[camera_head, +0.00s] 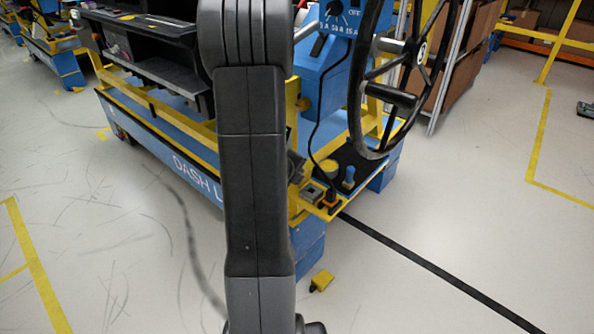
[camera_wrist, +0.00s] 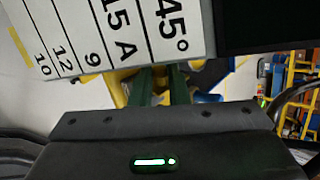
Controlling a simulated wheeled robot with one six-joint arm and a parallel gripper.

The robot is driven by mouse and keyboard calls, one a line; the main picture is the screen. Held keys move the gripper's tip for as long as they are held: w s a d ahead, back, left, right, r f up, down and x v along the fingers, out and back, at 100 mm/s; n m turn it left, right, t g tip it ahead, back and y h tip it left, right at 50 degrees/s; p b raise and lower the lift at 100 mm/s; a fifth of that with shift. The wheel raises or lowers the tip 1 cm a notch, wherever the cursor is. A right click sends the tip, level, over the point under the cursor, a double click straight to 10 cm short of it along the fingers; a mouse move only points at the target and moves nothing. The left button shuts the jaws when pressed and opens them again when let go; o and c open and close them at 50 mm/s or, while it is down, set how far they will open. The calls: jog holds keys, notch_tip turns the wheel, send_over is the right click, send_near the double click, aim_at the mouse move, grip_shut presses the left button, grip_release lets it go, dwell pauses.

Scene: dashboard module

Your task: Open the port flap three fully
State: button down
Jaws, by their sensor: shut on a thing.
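My gripper (camera_wrist: 166,84) shows in the wrist view as two dark green fingers below a white label plate. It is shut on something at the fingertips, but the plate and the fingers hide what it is. I cannot make out port flap three in either view. In the head view my arm stands upright across the middle, and my gripper is hidden behind it. The dashboard module (camera_head: 150,25) stands behind my arm, with a blue panel (camera_head: 318,85) and its dial just to the right.
A black steering wheel (camera_head: 357,100) stands close right of the panel. A yellow-edged ledge below carries sockets, a corded plug and a blue knob (camera_head: 348,176). The label plate (camera_wrist: 95,35) and a dark panel (camera_wrist: 265,22) are close above my fingers.

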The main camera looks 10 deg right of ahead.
jog(key=shift+w+a+r+g+p, duration=0.15)
jog(key=shift+g+p, duration=0.15)
jog(key=shift+p, duration=0.35)
jog(key=shift+f, duration=0.25)
jog(key=c, duration=1.4)
grip_release()
jog(key=shift+r, duration=0.1)
jog(key=p+v, duration=0.5)
jog(key=v, duration=0.8)
jog(key=shift+s+a+r, duration=0.15)
jog(key=shift+s+a, duration=0.05)
jog(key=shift+a, duration=0.2)
